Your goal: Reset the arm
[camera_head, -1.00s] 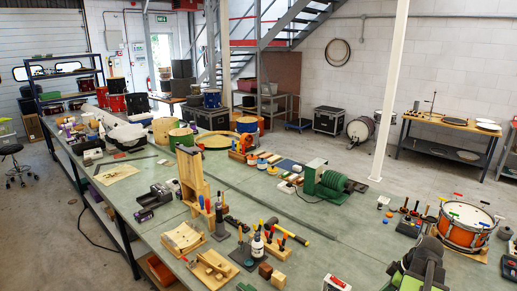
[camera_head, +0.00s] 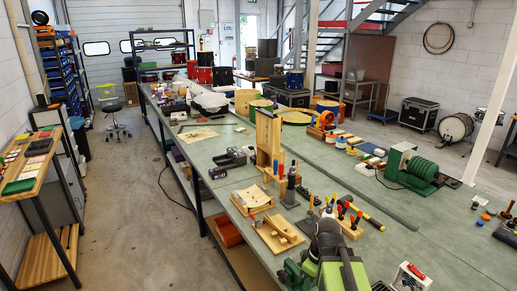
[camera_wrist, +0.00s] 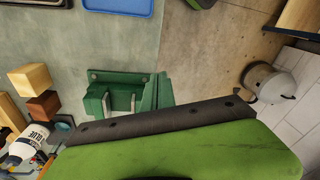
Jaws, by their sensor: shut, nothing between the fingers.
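My arm, green and dark grey, rises at the bottom centre of the head view over the near edge of the green bench (camera_head: 355,193). In the wrist view my gripper (camera_wrist: 150,122) shows as a large green body with a black strip, filling the lower part. It is shut and empty. Its fingertips are not clear in the head view. A green vise (camera_wrist: 112,92) lies just beyond the gripper in the wrist view; whether they touch cannot be told. The vise also shows left of my arm in the head view (camera_head: 294,275).
A glue bottle (camera_wrist: 27,145) and wooden blocks (camera_wrist: 40,105) are at the wrist view's left. A wooden jig (camera_head: 279,235), a hammer (camera_head: 366,217) and a screwdriver rack (camera_head: 350,228) are close to my arm. The aisle floor (camera_head: 135,220) left of the bench is clear.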

